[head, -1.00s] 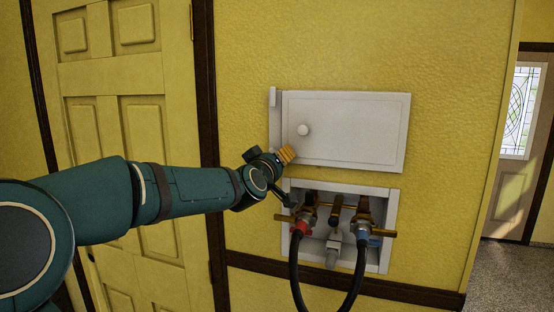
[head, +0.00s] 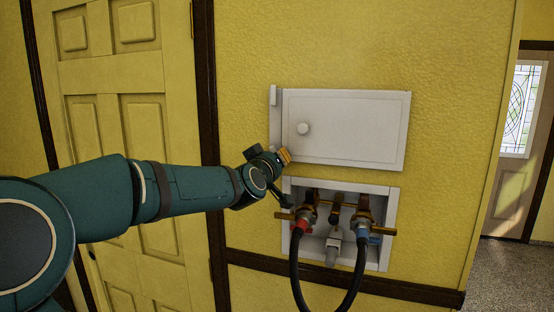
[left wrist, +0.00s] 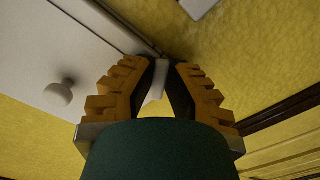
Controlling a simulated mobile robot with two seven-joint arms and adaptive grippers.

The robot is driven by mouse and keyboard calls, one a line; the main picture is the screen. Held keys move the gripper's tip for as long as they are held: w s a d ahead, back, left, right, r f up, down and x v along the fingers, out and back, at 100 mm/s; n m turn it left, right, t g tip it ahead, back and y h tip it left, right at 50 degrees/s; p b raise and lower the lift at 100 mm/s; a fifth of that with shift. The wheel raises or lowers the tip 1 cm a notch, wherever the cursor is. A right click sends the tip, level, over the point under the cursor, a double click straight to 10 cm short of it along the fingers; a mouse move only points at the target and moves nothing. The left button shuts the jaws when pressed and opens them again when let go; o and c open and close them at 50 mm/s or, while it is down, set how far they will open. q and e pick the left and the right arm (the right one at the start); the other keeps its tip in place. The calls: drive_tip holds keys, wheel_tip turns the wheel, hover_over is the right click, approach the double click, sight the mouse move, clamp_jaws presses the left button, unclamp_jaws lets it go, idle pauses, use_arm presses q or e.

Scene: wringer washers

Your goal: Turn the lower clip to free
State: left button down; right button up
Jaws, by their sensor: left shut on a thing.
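A white panel door (head: 345,130) with a round knob (head: 303,129) is on the yellow wall; panel and knob also show in the left wrist view (left wrist: 58,93). The upper clip (head: 273,96) stands upright at the panel's top left edge. My left gripper (head: 285,155) is at the panel's lower left edge and hides the lower clip in the head view. In the left wrist view, its orange-padded fingers (left wrist: 160,70) are shut on a small white piece, the lower clip (left wrist: 154,88), next to the panel's edge. My right gripper is out of view.
Below the panel is a recessed white valve box (head: 390,222) with brass valves and lever handles, close under my left gripper. Dark hoses (head: 296,270) hang from it. A yellow door (head: 135,225) is at left. The wall right of the panel is clear.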

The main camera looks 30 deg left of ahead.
use_arm(q)
drive_tip(key=shift+s+a+m+p, duration=0.1)
drive_tip(key=shift+a+m+p, duration=0.1)
drive_tip(key=shift+m, duration=0.9)
drive_tip(key=shift+w+a+m+p, duration=0.1)
drive_tip(key=shift+a+m, duration=0.1)
drive_tip(key=shift+m, duration=0.9)
drive_tip(key=shift+s+a+m+p, duration=0.1)
drive_tip(key=shift+a+m+p, duration=0.1)
drive_tip(key=shift+m, duration=0.9)
drive_tip(key=c, duration=1)
unclamp_jaws()
drive_tip(key=shift+f, duration=0.15)
drive_tip(key=shift+o, duration=0.2)
drive_tip(key=v, duration=1.2)
drive_tip(key=shift+a+f, duration=0.1)
